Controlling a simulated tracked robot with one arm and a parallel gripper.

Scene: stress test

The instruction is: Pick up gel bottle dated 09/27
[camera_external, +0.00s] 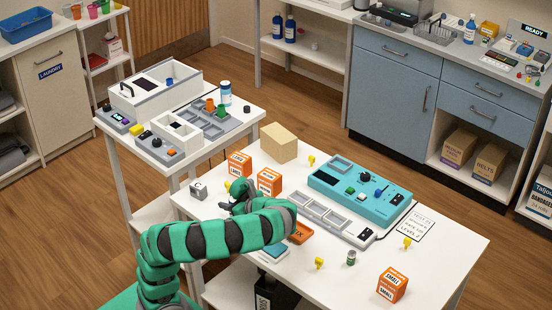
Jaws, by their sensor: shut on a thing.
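My green and grey arm reaches over the white table (440,245) from the lower left. My gripper (238,204) is shut beside the orange boxes; what it holds is hidden or too small to make out. Two dark blue bottles with white labels, a left one (277,28) and a right one (290,29), stand on the white shelf at the back. Another blue bottle (470,30) stands on the counter at the back right. A white bottle with a blue label (225,93) stands on the side table. No date is readable on any bottle.
Orange boxes (269,182), a tan block (279,143), a teal panel (360,188) and a grey tray strip (330,217) crowd the table. A small jar (351,258) and an orange box (392,285) stand at the front right.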

